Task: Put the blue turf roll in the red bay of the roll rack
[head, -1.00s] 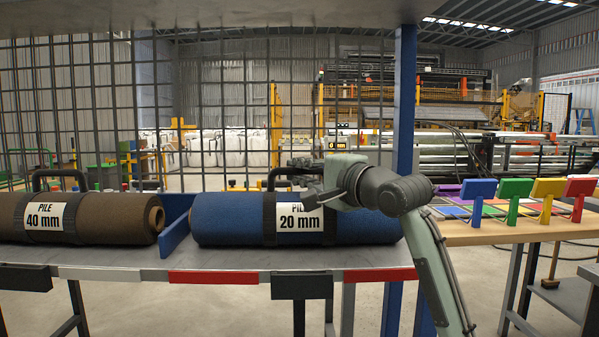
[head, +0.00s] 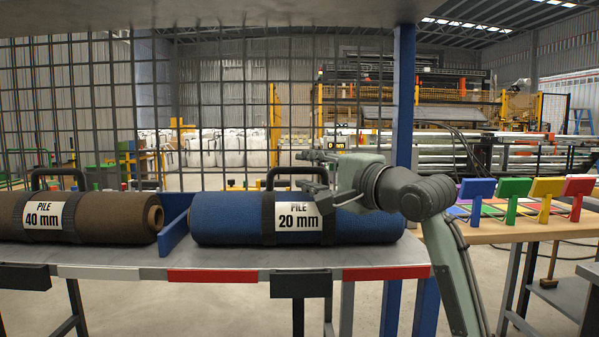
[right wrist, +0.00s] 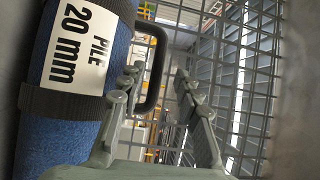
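The blue turf roll (head: 360,222), labelled "PILE 20 mm", lies on the rack shelf (head: 235,257) behind a red edge strip (head: 212,276), right of the blue divider (head: 174,237). Its black handle (head: 272,176) stands up from the strap. My right gripper (head: 312,168) is at the handle's upper right, above the roll. In the right wrist view the gripper (right wrist: 158,84) is open, with the handle (right wrist: 158,62) showing between its fingers; no grip on it shows. I cannot tell if they touch. My left gripper is not in view.
A brown roll (head: 85,218), labelled "PILE 40 mm", lies left of the divider. A blue post (head: 403,100) stands right of the blue roll, and a wire mesh is behind. A table (head: 500,232) with several coloured panels is at the right. An upper shelf (head: 200,10) hangs overhead.

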